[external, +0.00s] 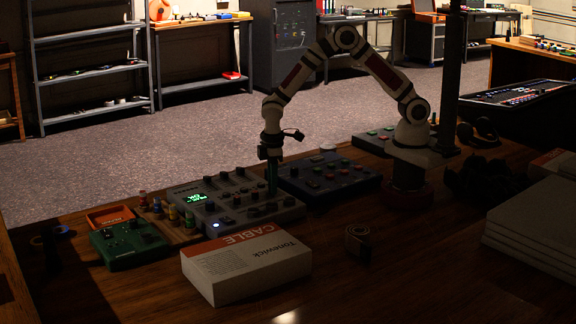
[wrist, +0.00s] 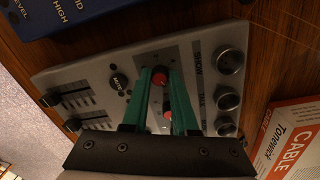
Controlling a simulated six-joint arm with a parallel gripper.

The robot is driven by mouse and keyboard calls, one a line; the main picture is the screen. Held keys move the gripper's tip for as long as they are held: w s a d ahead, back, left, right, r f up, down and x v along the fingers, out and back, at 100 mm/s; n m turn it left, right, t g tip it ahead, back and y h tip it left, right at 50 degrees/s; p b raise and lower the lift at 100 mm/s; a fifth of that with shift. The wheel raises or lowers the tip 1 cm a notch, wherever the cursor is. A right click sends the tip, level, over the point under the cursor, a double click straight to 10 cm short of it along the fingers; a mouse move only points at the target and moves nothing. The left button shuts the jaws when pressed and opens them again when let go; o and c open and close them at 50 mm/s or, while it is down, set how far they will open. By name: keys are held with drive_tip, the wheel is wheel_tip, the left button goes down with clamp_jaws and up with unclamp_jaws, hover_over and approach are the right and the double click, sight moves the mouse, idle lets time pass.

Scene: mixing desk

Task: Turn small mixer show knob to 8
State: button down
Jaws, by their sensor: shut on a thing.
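The small mixer is a grey panel (external: 222,216) with a lit green display (external: 196,198) in the external view; it also fills the middle of the wrist view (wrist: 95,75). My gripper (external: 272,190) points down onto its right part. In the wrist view, my gripper's green fingers (wrist: 160,72) are shut around a red-topped knob (wrist: 160,77). A second red-topped knob (wrist: 168,115) shows between the fingers. A SHOW label (wrist: 197,58) stands to the right of the held knob, beside a large black knob (wrist: 230,61). The held knob's scale and setting cannot be read.
A Tonewick cable box (external: 245,265) lies in front of the mixer. A blue unit (external: 325,180) sits to its right, a green pedal (external: 128,244) to its left. Sliders (wrist: 75,97) and several black knobs surround the fingers.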

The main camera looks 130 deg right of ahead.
drive_tip(key=m, duration=0.5)
drive_tip(key=shift+m, duration=0.3)
idle(0.5)
drive_tip(key=c, duration=0.7)
unclamp_jaws()
drive_tip(key=shift+r, duration=0.1)
wheel_tip(320, 180, up, 16)
drive_tip(key=shift+w+a, duration=0.2)
drive_tip(key=shift+w, duration=0.1)
drive_tip(key=shift+a, duration=0.1)
